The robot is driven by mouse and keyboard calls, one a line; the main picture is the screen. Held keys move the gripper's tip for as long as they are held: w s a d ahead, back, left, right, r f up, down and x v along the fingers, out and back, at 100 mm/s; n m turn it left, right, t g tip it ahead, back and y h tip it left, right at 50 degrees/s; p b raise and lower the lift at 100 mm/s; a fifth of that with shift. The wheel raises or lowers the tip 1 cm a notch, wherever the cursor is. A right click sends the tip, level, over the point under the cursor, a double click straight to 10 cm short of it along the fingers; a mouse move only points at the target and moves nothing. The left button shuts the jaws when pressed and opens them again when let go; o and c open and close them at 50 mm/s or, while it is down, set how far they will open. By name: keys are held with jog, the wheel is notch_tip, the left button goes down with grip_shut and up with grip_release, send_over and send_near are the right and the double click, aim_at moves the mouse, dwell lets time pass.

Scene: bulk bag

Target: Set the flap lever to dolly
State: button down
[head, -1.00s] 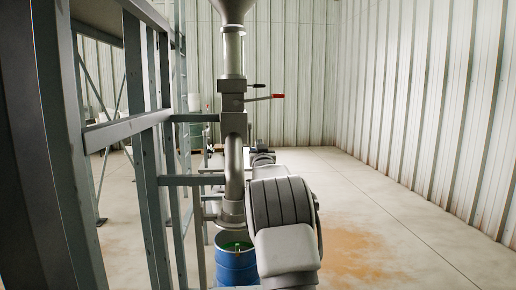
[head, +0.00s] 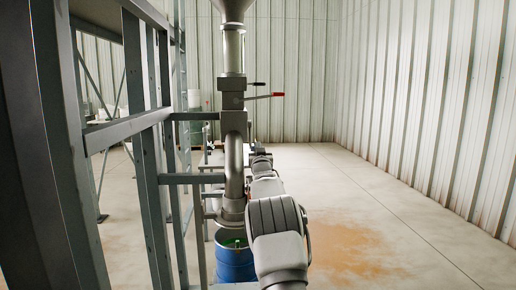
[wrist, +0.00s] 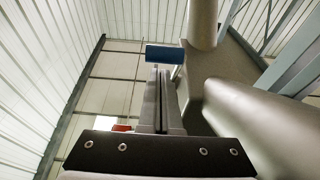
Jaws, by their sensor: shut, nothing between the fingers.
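In the head view a lever with a red grip (head: 277,94) sticks out to the right from the block (head: 232,100) on the vertical pipe. A shorter dark-tipped lever (head: 258,84) shows just above it. I cannot tell which is the flap lever, and no position marks are readable. My gripper (wrist: 165,72) is shut and empty in the wrist view. Its fingertips point toward a blue cylindrical piece (wrist: 164,54), which shows just beyond them; contact cannot be told. In the head view my gripper is small and dark, at the far end of my arm, below the levers.
A curved pipe (head: 234,168) runs down beside my arm, above a blue drum (head: 234,263). A grey steel frame (head: 150,150) stands on the left. The floor on the right (head: 400,220) is clear, with a brown stain. In the wrist view large grey pipes (wrist: 245,105) lie close on the right.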

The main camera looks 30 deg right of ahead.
jog(key=shift+w+d+f, duration=0.1)
jog(key=shift+w+f, duration=0.05)
jog(key=shift+f, duration=0.05)
dwell(0.3)
